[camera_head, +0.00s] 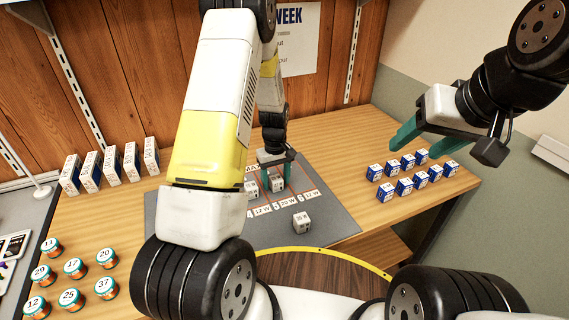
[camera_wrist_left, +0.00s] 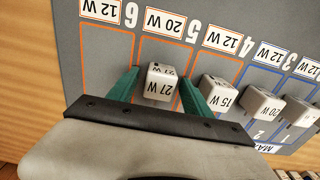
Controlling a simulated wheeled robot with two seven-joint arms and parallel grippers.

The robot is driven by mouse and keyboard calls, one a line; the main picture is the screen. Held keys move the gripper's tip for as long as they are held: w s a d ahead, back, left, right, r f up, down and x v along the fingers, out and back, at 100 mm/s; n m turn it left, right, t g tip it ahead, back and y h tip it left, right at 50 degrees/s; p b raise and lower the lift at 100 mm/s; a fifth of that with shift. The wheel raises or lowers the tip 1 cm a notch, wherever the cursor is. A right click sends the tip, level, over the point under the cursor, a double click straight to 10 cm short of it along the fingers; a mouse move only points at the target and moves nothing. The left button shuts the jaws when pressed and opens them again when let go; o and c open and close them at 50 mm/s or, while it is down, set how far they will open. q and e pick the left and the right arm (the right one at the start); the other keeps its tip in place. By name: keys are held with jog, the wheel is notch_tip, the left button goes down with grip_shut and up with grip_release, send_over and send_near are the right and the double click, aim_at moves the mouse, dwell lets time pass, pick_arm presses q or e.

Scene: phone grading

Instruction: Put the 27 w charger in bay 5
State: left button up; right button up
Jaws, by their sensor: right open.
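The 27 W charger (camera_wrist_left: 158,84) is a small white block with black lettering. In the left wrist view it stands inside the orange outline of bay 5 (camera_wrist_left: 166,52), whose label reads 20 W. In the head view the charger (camera_head: 277,185) is partly framed by the fingers. My left gripper (camera_wrist_left: 158,80) has its green fingers on either side of it, with narrow gaps showing; it also shows in the head view (camera_head: 277,174). I cannot tell whether the charger rests fully on the mat. My right gripper (camera_head: 437,138) is open and empty above the table's right side.
A 15 W charger (camera_wrist_left: 216,94) and a 20 W charger (camera_wrist_left: 262,106) stand beside it. Another charger (camera_head: 301,222) lies at the grey mat's (camera_head: 335,226) front. Blue-and-white boxes (camera_head: 405,187) stand right, white boxes (camera_head: 112,165) back left, numbered jars (camera_head: 75,268) front left.

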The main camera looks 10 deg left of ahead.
pick_arm(q)
notch_tip(320, 180, up, 12)
notch_tip(320, 180, up, 16)
jog(key=m+t+h, duration=0.2)
jog(key=m+t, duration=0.1)
send_over(276, 178)
jog(key=s+d, duration=0.1)
jog(key=s, duration=0.8)
jog(key=s+r+m+t, duration=0.1)
jog(key=s+r+m, duration=0.1)
jog(key=s, duration=0.5)
jog(key=s+d+r+m+t, duration=0.1)
jog(key=s+r, duration=0.3)
jog(key=s, duration=0.4)
jog(key=shift+r+m+t, duration=0.4)
jog(key=shift+m+t, duration=0.2)
jog(key=shift+m, duration=0.1)
